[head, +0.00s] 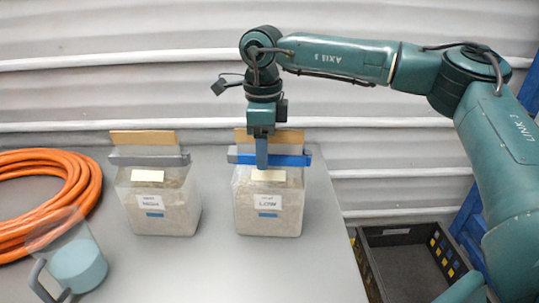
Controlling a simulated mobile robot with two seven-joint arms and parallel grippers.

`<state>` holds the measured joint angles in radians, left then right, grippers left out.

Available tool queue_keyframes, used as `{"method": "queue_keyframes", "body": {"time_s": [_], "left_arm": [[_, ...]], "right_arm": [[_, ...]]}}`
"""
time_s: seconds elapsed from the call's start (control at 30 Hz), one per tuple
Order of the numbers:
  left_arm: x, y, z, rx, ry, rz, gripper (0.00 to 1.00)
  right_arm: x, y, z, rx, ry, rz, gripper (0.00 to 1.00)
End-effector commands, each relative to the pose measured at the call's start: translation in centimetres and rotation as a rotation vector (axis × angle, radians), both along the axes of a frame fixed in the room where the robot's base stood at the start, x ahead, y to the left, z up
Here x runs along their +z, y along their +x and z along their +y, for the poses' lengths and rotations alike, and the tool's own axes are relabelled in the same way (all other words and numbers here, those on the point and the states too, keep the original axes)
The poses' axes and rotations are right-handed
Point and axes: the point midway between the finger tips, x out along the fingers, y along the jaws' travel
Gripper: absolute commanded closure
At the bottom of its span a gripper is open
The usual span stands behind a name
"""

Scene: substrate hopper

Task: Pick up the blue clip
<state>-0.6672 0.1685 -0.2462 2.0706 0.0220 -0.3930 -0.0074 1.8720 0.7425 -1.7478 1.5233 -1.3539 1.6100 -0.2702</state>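The blue clip (296,160) lies across the folded top of the right bag (268,216), a clear bag of pale material labelled LOW. My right gripper (262,158) points straight down at the clip from above. One of its fingers passes in front of the clip's middle; the other finger is hidden, so I cannot tell whether it is shut on the clip. The clip is level and still on the bag. My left gripper is not in view.
A similar bag (153,220) labelled HIGH, with a grey clip (130,160), stands to the left. A dark crate (395,236) sits lower right. The grey tabletop front is clear.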

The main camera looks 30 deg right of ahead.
Motion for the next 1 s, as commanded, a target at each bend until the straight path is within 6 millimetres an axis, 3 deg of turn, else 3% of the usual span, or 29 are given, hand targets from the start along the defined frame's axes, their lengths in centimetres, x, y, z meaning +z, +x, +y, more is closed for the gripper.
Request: {"method": "queue_keyframes", "body": {"time_s": [0.57, 0.83, 1.0], "left_arm": [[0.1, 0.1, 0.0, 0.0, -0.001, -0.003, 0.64], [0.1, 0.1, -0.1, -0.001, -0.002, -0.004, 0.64], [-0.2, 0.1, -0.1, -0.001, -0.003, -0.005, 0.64]], "right_arm": [[0.1, 0.0, 0.0, 0.0, 0.001, -0.001, 0.91], [0.3, 0.0, 0.0, 0.0, 0.001, -0.002, 0.92], [2.5, 0.1, 0.1, 0.0, 0.003, -0.005, 0.92]]}}
